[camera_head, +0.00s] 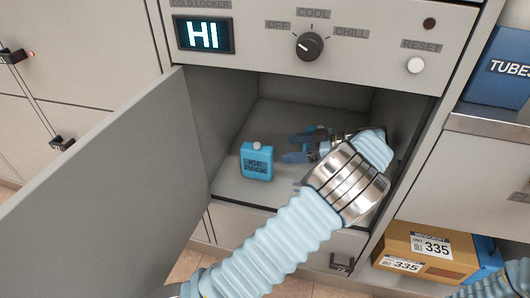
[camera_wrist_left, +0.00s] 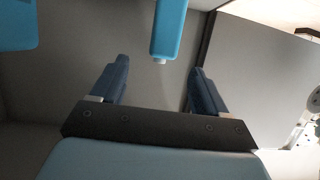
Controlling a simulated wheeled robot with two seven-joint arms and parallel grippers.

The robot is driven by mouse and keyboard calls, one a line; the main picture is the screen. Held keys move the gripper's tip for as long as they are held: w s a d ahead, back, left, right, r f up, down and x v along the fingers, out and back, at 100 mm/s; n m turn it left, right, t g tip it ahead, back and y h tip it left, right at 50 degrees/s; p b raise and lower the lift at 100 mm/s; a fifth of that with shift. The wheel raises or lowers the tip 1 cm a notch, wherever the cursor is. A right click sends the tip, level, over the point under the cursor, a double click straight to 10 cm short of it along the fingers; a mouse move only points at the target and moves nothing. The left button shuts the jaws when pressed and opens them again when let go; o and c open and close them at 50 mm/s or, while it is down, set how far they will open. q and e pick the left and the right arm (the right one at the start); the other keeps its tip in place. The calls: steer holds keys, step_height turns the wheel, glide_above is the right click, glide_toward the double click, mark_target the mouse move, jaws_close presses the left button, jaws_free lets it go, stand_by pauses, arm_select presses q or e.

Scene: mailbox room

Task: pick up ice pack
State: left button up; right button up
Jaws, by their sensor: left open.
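A blue ice pack (camera_head: 257,162) with a pale cap stands upright on the floor of the open locker compartment (camera_head: 235,186), toward its left side. My left gripper (camera_head: 293,147) is inside the compartment, right of the ice pack, with its dark blue fingers apart and pointing left toward it. A gap shows between them. In the left wrist view the open left gripper (camera_wrist_left: 158,68) has nothing between its fingers. A blue capped thing (camera_wrist_left: 168,28), likely the ice pack, lies ahead of the fingers, upside down in that view. My right gripper is not in view.
The open locker door (camera_head: 110,180) stands at the left. A control panel (camera_head: 365,35) with a knob (camera_head: 310,46) is above the opening. Another blue shape (camera_wrist_left: 18,25) at the wrist view's upper left is unclear. Boxes (camera_head: 430,250) sit on shelves at the right.

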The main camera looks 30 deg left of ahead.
mark_target(273, 150)
arm_select(q)
steer(key=x, duration=0.6)
steer(key=shift+a, duration=0.2)
steer(key=x, duration=0.5)
steer(key=shift+s+a+b, duration=0.1)
steer(key=shift+s+b, duration=0.2)
steer(key=shift+c, duration=0.2)
steer(key=c, duration=1.2)
steer(key=shift+c, duration=0.3)
steer(key=shift+r, duration=0.1)
